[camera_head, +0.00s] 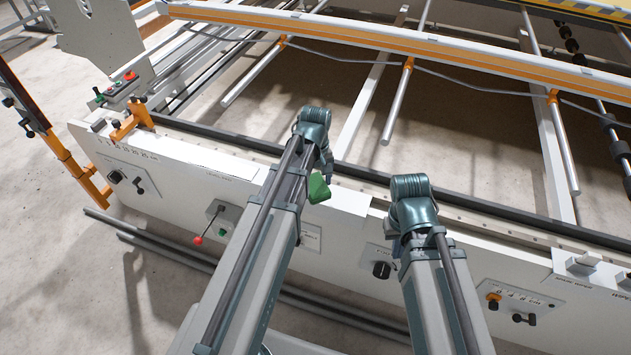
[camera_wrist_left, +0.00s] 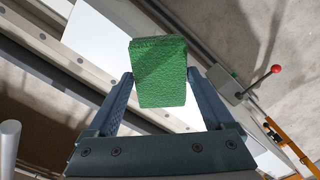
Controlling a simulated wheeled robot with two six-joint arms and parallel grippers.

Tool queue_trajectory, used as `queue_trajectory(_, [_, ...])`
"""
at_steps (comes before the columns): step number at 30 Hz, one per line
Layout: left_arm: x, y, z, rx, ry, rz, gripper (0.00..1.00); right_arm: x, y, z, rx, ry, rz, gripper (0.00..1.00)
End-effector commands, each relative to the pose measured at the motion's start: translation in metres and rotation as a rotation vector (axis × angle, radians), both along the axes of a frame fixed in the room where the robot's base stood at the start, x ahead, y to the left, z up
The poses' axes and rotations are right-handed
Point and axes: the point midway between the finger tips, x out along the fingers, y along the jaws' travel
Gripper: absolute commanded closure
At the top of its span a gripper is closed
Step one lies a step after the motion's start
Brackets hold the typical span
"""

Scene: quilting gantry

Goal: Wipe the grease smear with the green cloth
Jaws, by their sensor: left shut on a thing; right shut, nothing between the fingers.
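The green cloth (camera_head: 318,188) looks like a folded block in the head view, just above the machine's front rail. It fills the middle of the left wrist view (camera_wrist_left: 158,72). My left gripper (camera_head: 326,174) is shut on the cloth, with one finger on each side of it in the left wrist view. My right gripper (camera_head: 397,247) is shut and empty in front of the white front panel, largely hidden by its own wrist. I cannot make out the grease smear in either view; my arms cover part of the panel.
The white front panel (camera_head: 185,177) carries a red-knobbed lever (camera_head: 198,239), a black knob (camera_head: 381,269) and other switches. A dark rail (camera_head: 480,208) runs along its top. An orange and white beam (camera_head: 400,50) and metal rollers (camera_head: 397,105) lie behind. Grey floor tubes lie below.

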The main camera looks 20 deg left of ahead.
Motion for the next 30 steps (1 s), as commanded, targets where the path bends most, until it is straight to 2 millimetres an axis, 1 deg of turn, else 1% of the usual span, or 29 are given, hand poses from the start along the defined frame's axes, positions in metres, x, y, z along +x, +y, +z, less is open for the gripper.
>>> queue_trajectory(8, [0.0,0.0,0.001,0.0,0.0,0.0,0.58,0.0,0.0,0.001,0.0,0.0,0.0,1.0])
queue_trajectory(16, [0.0,0.0,0.025,0.0,0.0,0.0,0.58,0.0,0.0,0.024,0.0,0.0,0.0,1.0])
queue_trajectory(19, [0.0,0.0,0.03,0.0,0.0,0.0,0.58,0.0,0.0,0.03,0.0,0.0,0.0,1.0])
queue_trajectory(30, [0.0,0.0,0.029,0.0,0.0,0.0,0.58,0.0,0.0,0.029,0.0,0.0,0.0,1.0])
